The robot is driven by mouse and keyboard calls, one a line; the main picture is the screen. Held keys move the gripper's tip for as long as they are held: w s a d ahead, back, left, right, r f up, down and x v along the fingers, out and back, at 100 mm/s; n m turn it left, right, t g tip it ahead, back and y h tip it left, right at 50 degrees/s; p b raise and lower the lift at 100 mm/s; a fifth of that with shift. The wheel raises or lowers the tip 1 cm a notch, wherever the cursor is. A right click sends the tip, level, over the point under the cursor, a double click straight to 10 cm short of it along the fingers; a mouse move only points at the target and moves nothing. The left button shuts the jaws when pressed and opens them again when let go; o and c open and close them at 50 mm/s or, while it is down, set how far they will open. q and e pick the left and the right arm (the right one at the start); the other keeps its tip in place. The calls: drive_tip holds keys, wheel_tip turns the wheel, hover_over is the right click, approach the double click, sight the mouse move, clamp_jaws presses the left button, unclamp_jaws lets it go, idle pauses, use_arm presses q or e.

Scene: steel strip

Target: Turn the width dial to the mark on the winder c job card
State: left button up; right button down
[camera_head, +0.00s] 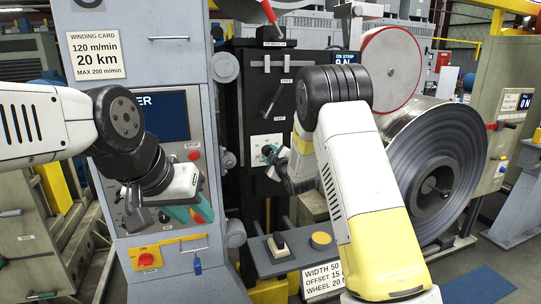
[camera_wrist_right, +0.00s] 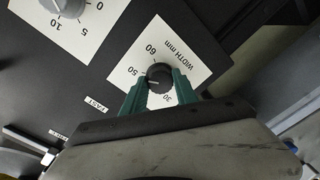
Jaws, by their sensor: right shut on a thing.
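The width dial (camera_wrist_right: 159,76) is a round dark knob on a white plate (camera_wrist_right: 188,52) marked WIDTH mm, with 30, 50 and 60 readable. My right gripper (camera_wrist_right: 158,84) has its green fingers on both sides of this knob, shut on it; the knob's pointer is too small to read surely. In the head view my right gripper (camera_head: 270,153) is at the white plate on the black machine front. A white card (camera_head: 322,281) at the bottom reads WIDTH 50, its right part hidden by my right arm. My left gripper (camera_head: 185,211) hangs before the grey cabinet; its opening is unclear.
A second dial (camera_wrist_right: 66,4) on its own white plate is beside the width plate. A lever (camera_head: 272,100) is above. A grey ledge (camera_head: 265,262) carries a black switch and a yellow button (camera_head: 321,239). A large steel coil (camera_head: 432,170) stands at right, behind my right arm.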

idle(0.3)
drive_tip(key=c, duration=0.9)
unclamp_jaws()
drive_tip(key=shift+c, duration=0.2)
drive_tip(key=v, duration=0.7)
drive_tip(key=shift+s, duration=0.4)
drive_tip(key=shift+d, duration=0.2)
